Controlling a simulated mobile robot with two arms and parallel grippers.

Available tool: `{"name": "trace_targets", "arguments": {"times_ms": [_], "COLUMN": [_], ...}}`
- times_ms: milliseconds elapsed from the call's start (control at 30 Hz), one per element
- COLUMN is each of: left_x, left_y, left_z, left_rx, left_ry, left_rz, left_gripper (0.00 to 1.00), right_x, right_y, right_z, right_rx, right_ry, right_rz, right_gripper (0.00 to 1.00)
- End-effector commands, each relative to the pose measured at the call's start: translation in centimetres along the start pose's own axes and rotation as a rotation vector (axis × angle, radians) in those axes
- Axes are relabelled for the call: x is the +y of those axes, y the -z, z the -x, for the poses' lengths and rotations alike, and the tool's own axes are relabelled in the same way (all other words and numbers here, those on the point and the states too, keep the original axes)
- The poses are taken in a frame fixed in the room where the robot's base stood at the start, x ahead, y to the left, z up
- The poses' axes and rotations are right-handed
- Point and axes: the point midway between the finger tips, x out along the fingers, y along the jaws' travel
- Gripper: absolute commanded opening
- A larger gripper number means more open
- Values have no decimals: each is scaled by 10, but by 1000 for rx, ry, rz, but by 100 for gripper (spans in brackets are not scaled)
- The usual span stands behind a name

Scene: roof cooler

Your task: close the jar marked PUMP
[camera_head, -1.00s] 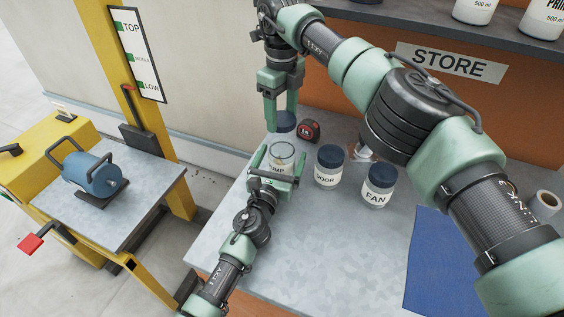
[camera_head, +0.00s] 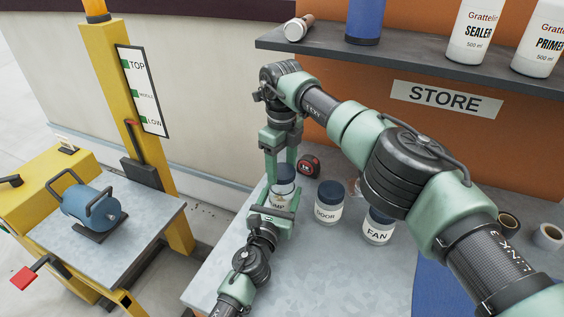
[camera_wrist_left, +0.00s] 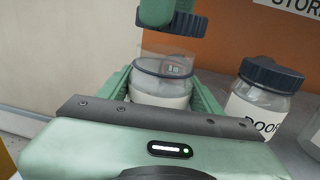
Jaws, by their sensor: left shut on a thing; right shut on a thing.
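The PUMP jar (camera_head: 281,201) stands on the bench with its label partly hidden. My left gripper (camera_head: 273,206) is shut around it from the near side. In the left wrist view the jar's clear glass (camera_wrist_left: 165,55) rises between the green fingers. My right gripper (camera_head: 281,174) points down from above, shut on a dark blue lid (camera_head: 284,172).
The lidded DOOR jar (camera_head: 329,203) stands close to the right, with the lidded FAN jar (camera_head: 377,229) beyond it. A tape measure (camera_head: 309,165) lies behind the PUMP jar. A shelf (camera_head: 400,66) with bottles overhangs the back. A yellow lift with a blue motor (camera_head: 90,203) stands left.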

Motion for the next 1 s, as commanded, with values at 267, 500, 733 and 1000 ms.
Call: {"name": "trace_targets", "arguments": {"times_ms": [267, 500, 733, 1000], "left_x": [0, 0, 0, 0], "left_y": [0, 0, 0, 0], "left_z": [0, 0, 0, 0], "left_rx": [0, 0, 0, 0], "left_ry": [0, 0, 0, 0], "left_rz": [-1, 0, 0, 0], "left_gripper": [0, 0, 0, 0], "right_x": [0, 0, 0, 0], "right_y": [0, 0, 0, 0], "right_z": [0, -7, -18, -18], "right_rx": [0, 0, 0, -1], "right_ry": [0, -1, -1, 0], "right_rz": [0, 0, 0, 0], "right_gripper": [23, 23, 23, 23]}}
